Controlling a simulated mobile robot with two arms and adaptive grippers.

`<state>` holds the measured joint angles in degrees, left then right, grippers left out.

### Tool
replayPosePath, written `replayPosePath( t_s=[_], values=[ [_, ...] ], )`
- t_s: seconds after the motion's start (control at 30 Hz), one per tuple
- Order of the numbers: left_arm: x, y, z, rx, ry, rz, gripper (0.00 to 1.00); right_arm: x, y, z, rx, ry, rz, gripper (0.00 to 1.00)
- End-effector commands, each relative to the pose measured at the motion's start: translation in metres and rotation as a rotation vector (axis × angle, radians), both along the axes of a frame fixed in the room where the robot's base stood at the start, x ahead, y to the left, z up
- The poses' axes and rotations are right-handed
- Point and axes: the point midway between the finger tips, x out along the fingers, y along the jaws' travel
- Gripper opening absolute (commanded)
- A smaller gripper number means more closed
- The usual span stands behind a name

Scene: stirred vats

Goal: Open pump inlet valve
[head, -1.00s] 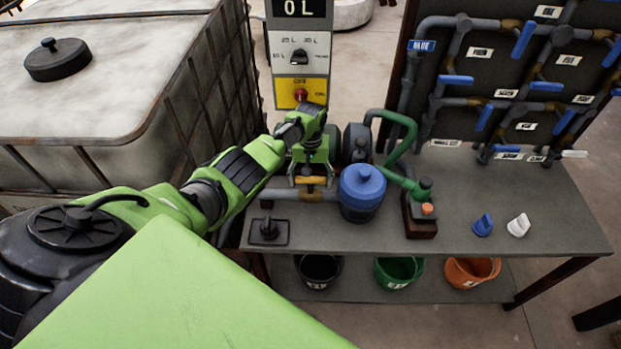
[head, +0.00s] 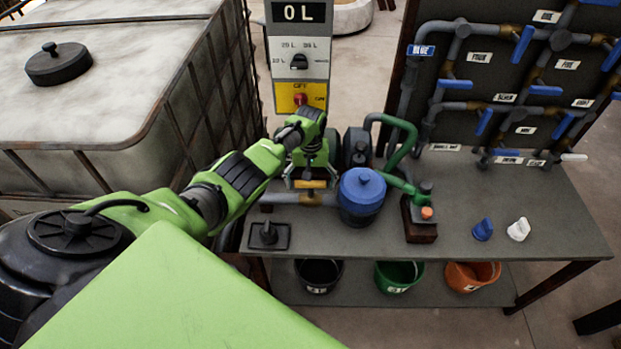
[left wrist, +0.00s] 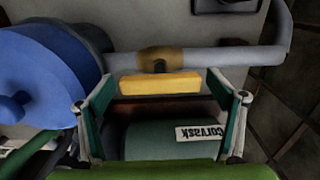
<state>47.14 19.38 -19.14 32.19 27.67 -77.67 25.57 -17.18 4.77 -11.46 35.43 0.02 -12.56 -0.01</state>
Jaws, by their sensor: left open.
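The pump inlet valve has a yellow bar handle (left wrist: 160,83) on a brass body (left wrist: 161,59) in a grey pipe (left wrist: 210,58). The handle lies parallel to the pipe. It also shows in the head view (head: 311,184), at the bench's left. My left gripper (head: 309,181) is just behind the handle there. In the left wrist view my left gripper (left wrist: 163,103) is open, one finger beyond each end of the handle, and looks empty. Whether a finger touches the handle, I cannot tell. My right gripper is not in view.
A blue-lidded filter (head: 361,193) stands just right of the valve, with green hoses behind. A black knob plate (head: 268,236) lies at the bench's left front. A caged tank (head: 100,90) stands left.

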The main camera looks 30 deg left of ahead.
Motion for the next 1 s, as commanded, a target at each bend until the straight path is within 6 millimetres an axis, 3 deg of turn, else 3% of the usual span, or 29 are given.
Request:
replayPosePath(
  t_s=[0.27,0.7,1.0],
  values=[
    [0.001,0.000,0.025,0.000,-0.004,-0.001,0.86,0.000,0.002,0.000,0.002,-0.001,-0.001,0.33],
    [0.001,0.000,0.106,0.000,-0.002,0.000,0.86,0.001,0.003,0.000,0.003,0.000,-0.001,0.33],
    [0.000,0.000,0.119,0.000,0.000,0.001,0.86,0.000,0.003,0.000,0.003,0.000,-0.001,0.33]
  ],
)
